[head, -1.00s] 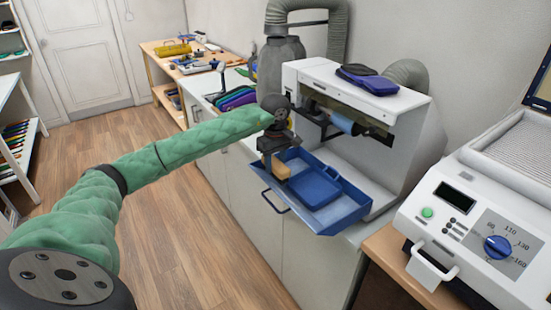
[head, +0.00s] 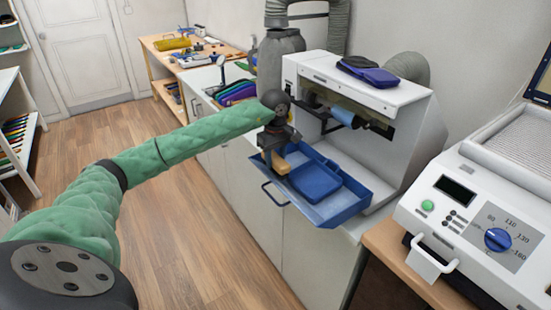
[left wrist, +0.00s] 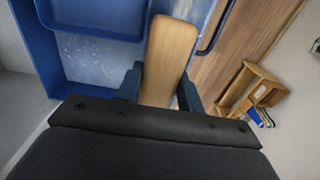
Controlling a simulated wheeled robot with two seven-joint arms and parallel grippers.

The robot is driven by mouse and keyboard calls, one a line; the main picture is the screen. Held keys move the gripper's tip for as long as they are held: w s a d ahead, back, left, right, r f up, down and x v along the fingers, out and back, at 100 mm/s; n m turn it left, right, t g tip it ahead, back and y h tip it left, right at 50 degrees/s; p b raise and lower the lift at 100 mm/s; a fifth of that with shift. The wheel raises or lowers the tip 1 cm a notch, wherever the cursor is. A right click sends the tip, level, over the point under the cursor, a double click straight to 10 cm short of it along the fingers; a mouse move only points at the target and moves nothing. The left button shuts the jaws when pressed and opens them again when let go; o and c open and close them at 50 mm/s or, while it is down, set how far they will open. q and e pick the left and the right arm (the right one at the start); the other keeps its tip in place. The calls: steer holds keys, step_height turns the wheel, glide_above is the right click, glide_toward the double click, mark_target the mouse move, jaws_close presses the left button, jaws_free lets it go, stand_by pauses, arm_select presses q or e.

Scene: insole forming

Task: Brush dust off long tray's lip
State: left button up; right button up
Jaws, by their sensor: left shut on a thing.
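The long blue tray (head: 340,208) sits at the front of the white grinding machine, with a raised blue pad or inner bin (head: 315,180) in it. My left gripper (head: 274,153) is shut on a wooden brush handle (head: 281,165) at the tray's left end. In the left wrist view the wooden handle (left wrist: 170,50) lies between the two fingers, over the tray's edge. Pale dust specks show on the tray floor (left wrist: 95,60) there. The brush's bristles are hidden. My right gripper is not in view.
The white machine (head: 400,100) with its blue roller (head: 342,115) stands just behind the tray. A heating press (head: 480,220) stands at the right. The floor at left is clear.

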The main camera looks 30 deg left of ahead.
mark_target(281, 162)
arm_select(q)
steer(key=shift+f+b, duration=0.7)
steer(key=shift+f, duration=0.15)
stand_by(0.3)
steer(key=shift+s+d+r+b, duration=0.1)
steer(key=shift+s+d+b, duration=0.2)
steer(key=shift+d, duration=0.4)
steer(key=shift+s+d+r+b, duration=0.15)
steer(key=shift+s+d, duration=0.15)
steer(key=shift+d, duration=0.4)
steer(key=shift+s+d+f+b, duration=0.1)
steer(key=shift+s+d+b, duration=0.25)
steer(key=shift+d, duration=0.45)
steer(key=shift+s+d+f+b, duration=0.15)
steer(key=shift+s+d+b, duration=0.2)
steer(key=shift+d, duration=0.5)
steer(key=shift+s+d+f+b, duration=0.1)
steer(key=shift+s+d+b, duration=0.2)
steer(key=shift+d, duration=0.5)
steer(key=shift+s+d+r+b, duration=0.1)
steer(key=shift+s+d+b, duration=0.15)
steer(key=shift+d, duration=0.35)
steer(key=shift+s+d+b, duration=0.25)
steer(key=shift+d, duration=0.35)
steer(key=shift+s+d+r+b, duration=0.1)
steer(key=shift+s+d+b, duration=0.15)
steer(key=shift+d, duration=0.35)
steer(key=shift+d, duration=0.1)
